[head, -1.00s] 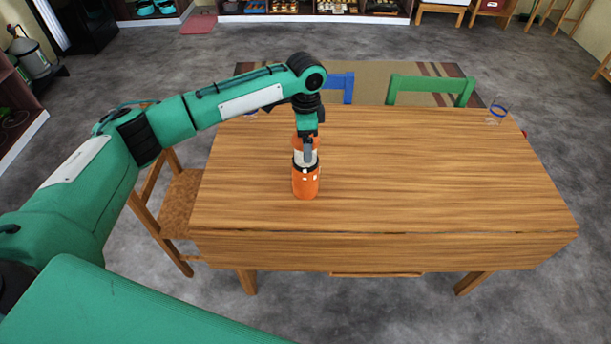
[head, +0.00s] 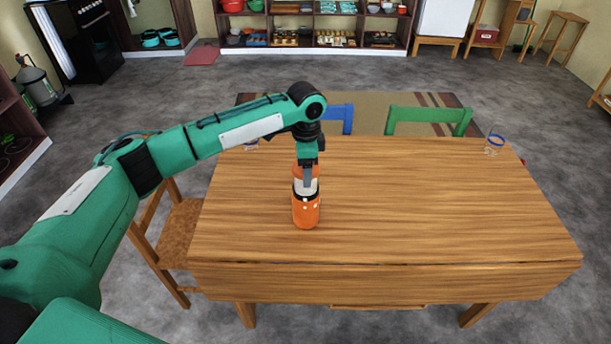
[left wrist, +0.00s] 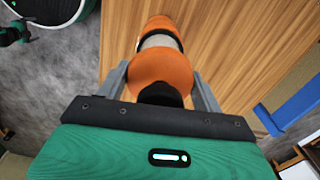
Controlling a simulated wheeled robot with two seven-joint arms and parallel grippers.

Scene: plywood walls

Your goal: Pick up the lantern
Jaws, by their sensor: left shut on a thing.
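The lantern (head: 306,211) is an orange cylinder with a pale middle and black bands. It is upright at the left part of the wooden table (head: 430,210); I cannot tell whether its base touches the top. My left gripper (head: 308,174) comes down on it from above and is shut on its upper part. In the left wrist view the lantern (left wrist: 160,68) sits between the two grey fingers of my left gripper (left wrist: 160,85). My right gripper is in neither view.
A glass with a blue rim (head: 494,145) stands at the table's far right corner. A blue chair (head: 338,118) and a green chair (head: 428,120) stand behind the table, and a wooden chair (head: 176,235) at its left.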

